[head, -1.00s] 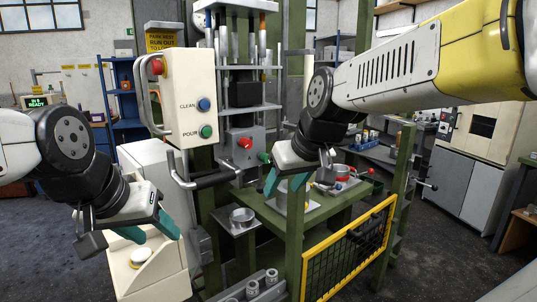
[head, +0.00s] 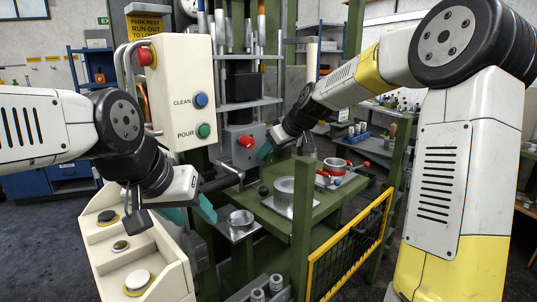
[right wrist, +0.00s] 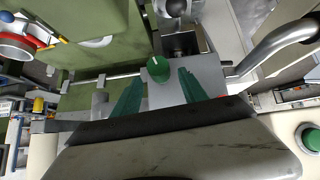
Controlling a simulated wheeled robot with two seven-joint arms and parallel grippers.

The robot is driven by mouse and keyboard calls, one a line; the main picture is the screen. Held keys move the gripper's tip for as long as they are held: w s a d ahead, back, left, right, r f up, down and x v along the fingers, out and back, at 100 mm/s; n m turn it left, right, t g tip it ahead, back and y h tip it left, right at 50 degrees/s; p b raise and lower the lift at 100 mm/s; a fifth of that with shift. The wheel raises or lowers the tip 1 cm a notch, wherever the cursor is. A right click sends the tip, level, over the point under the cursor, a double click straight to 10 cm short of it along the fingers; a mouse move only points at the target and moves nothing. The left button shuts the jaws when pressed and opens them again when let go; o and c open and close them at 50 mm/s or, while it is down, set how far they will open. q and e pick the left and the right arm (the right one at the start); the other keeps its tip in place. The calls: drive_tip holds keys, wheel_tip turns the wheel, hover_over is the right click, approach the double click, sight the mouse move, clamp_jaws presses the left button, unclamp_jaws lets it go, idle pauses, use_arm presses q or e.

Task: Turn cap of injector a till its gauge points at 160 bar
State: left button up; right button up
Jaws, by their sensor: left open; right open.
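A grey box (head: 233,150) with a red knob (head: 246,142) on its front stands in the green frame. In the right wrist view a green cap (right wrist: 158,68) with a pale mark sits on this grey housing. My right gripper (head: 266,151) is open at the right side of the grey box. In its wrist view the two teal fingers (right wrist: 160,92) stand either side of the green cap, which is near their tips; I cannot tell whether they touch it. My left gripper (head: 192,214) is open and empty by the black-grip handle. No gauge reading is legible.
A cream panel (head: 172,92) with CLEAN and POUR buttons hangs at the left. A cream console (head: 110,262) stands below it. A green table (head: 270,205) bears a metal ring (head: 284,190). A yellow-edged mesh guard (head: 350,245) stands in front at right.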

sight(270, 154)
drive_tip(key=shift+x, duration=1.35)
clamp_jaws()
drive_tip(key=y, duration=0.1)
drive_tip(key=m+g+y, duration=0.2)
drive_tip(key=shift+w+d+f, duration=0.1)
drive_tip(key=shift+w+d, duration=0.15)
drive_tip(key=shift+d, duration=0.05)
drive_tip(key=m+g+y, duration=0.2)
drive_tip(key=y, duration=0.1)
drive_tip(key=shift+w+d+f+m+g+y, duration=0.1)
drive_tip(key=shift+d+f+m+g+y, duration=0.1)
drive_tip(key=shift+m+g+y, duration=0.15)
